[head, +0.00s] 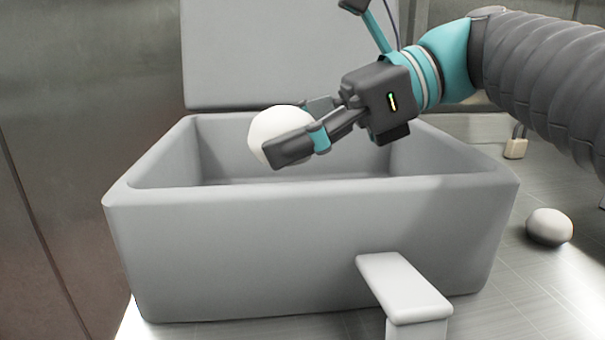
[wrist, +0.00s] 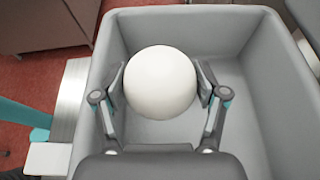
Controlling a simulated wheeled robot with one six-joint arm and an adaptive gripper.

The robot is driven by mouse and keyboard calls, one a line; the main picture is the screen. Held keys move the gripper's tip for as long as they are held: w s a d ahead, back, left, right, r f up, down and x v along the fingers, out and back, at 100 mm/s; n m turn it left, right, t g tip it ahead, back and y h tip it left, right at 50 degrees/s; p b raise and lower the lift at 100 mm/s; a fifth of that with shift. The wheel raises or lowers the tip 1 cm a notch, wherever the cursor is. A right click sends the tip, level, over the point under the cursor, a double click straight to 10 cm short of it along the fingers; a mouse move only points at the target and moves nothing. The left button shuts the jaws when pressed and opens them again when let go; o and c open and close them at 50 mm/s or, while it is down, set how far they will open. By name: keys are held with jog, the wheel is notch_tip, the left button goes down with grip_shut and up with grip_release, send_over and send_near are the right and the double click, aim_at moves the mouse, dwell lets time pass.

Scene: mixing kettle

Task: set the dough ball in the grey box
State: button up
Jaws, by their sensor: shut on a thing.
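A white dough ball (head: 277,133) is held between the two fingers of my gripper (head: 293,138). The ball also shows in the wrist view (wrist: 160,83), with a finger pressed on each side, and my gripper (wrist: 160,85) there is shut on it. In the head view the ball is at the box's opening, around rim height. In the wrist view the grey box (wrist: 262,70) surrounds the ball, with the box floor below it. The exact gap to the floor is hard to tell.
A second white ball (head: 549,227) lies on the metal surface to the right of the box. The visible box interior is otherwise empty.

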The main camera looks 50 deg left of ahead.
jog(key=shift+a+f, duration=0.1)
jog(key=shift+f, duration=0.3)
notch_tip(320, 180, down, 4)
jog(key=shift+w+r+b, duration=0.1)
jog(key=shift+r+b, duration=0.1)
jog(key=shift+b, duration=0.7)
jog(key=shift+r, duration=0.1)
jog(key=shift+f, duration=0.6)
jog(key=o, duration=1.3)
jog(key=shift+c, duration=0.2)
